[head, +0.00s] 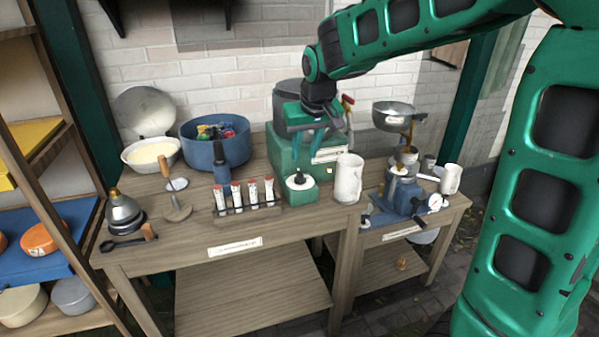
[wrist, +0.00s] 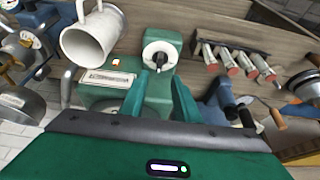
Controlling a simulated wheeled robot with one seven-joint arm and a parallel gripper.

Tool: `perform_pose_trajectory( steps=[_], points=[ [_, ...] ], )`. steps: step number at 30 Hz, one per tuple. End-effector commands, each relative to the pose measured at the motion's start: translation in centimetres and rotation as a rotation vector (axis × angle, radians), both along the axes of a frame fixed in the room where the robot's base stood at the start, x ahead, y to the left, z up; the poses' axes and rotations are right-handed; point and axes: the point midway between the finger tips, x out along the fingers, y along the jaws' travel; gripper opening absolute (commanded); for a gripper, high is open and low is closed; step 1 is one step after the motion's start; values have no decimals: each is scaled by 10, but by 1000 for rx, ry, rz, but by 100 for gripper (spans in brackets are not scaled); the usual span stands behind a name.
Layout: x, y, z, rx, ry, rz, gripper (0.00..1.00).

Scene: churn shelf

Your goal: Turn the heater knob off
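The heater is a green box (head: 283,150) with a label plate on its front, on the wooden bench. A lower green block at its front carries the heater knob (head: 299,180), black on a white dial. The knob also shows in the wrist view (wrist: 158,57), just beyond my fingertips. My gripper (head: 309,150) points down above and behind the knob, in front of the heater body. In the wrist view, its two green fingers (wrist: 160,82) are apart with nothing between them. They do not appear to touch the knob. The knob's exact setting is hard to tell.
A white mug (head: 348,180) stands close to the right of the knob. A rack of red-capped tubes (head: 245,208) stands to its left. A grey pot (head: 288,92) sits on the heater behind my gripper. A blue machine with a gauge (head: 403,198) is farther right.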

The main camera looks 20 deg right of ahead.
Motion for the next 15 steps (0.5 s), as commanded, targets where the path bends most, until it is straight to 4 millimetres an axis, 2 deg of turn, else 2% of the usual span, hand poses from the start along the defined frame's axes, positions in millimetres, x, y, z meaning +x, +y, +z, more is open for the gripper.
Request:
perform_pose_trajectory(
  steps=[9,15],
  points=[
    [20,-1,-53,-1,6,-1,29],
    [30,-1,-76,-1,4,-3,29]
  ],
)
